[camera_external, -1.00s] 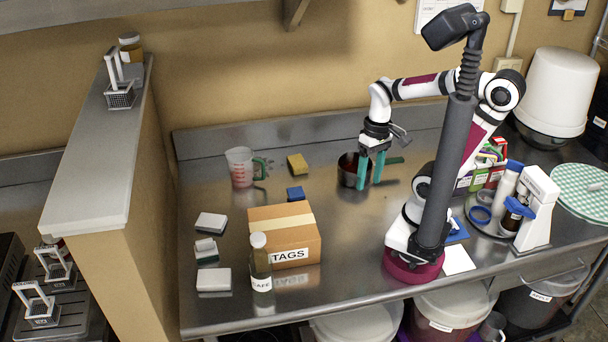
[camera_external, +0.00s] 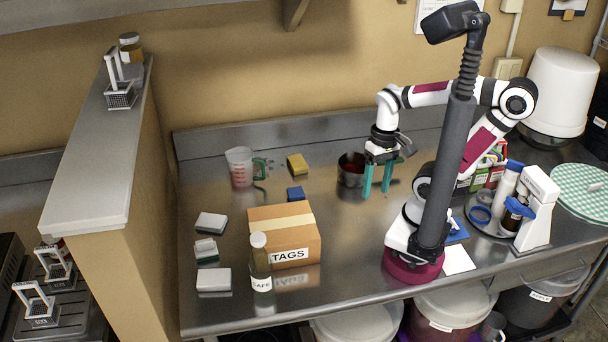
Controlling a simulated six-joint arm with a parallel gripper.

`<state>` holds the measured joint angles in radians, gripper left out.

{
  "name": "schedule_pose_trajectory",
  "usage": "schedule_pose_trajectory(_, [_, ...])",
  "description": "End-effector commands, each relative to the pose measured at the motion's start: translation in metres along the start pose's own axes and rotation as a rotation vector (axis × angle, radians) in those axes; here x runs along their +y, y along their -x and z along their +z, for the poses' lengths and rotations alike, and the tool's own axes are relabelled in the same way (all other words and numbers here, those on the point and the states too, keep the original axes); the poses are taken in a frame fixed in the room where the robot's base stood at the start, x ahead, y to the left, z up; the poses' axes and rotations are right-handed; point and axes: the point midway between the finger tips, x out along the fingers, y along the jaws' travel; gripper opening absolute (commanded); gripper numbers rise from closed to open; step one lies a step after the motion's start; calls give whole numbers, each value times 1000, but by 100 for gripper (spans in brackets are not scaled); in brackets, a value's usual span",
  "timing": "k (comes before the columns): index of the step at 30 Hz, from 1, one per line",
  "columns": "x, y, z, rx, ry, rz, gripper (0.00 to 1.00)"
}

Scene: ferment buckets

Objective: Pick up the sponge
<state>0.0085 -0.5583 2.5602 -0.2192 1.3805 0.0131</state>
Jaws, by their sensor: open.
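A yellow sponge (camera_external: 297,163) with a dark underside lies flat on the steel counter, between the measuring jug and the small metal pot. My gripper (camera_external: 376,196) points down with its two teal fingers apart and nothing between them. It is to the right of the sponge and nearer the camera, in front of and right of the pot. I cannot tell whether the fingertips touch the counter.
A metal pot (camera_external: 350,169) with dark red contents stands between sponge and gripper. A measuring jug (camera_external: 239,167) is left of the sponge. The counter around the sponge is clear.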

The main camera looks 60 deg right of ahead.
Motion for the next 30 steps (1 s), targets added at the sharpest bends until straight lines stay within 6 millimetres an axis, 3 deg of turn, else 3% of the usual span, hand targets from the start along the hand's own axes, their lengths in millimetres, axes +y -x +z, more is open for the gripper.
schedule_pose_trajectory(14, [0,0,0,0,0,0,62])
schedule_pose_trajectory(15, [0,0,0,0,0,0,64])
schedule_pose_trajectory(21, [0,0,0,0,0,0,100])
schedule_pose_trajectory(28, [-1,-1,-2,3,1,-2,100])
schedule_pose_trajectory(30, [-7,-7,-15,26,8,-15,100])
